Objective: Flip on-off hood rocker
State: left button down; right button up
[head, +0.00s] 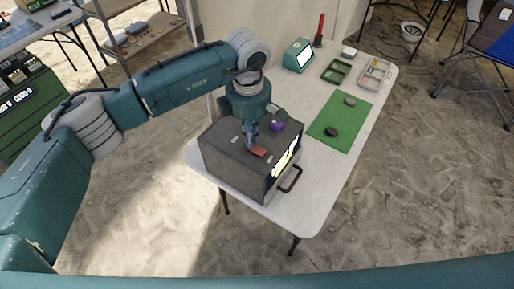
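The hood (229,164) looks like a dark grey box on the near end of the white table, with a brightly lit front panel (286,157) facing right. A small red piece (258,151) lies on its top; it may be the rocker, but it is too small to be sure. My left gripper (250,144) points down over the hood's top, its tips right beside the red piece. I cannot tell whether they touch it. The fingers look close together, but their opening is too small to judge. My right gripper is out of view.
A purple object (278,126) and small pale pieces (235,140) are on the hood near my gripper. A dark handle (291,180) sticks out at its front. A green mat (334,114) with dark stones, a teal device (298,55) and trays (374,74) occupy the table's far part.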

pick_arm(q)
jog(key=shift+f, duration=0.2)
jog(key=shift+r, duration=0.15)
jog(key=shift+r+p, duration=1)
jog(key=shift+r, duration=2.45)
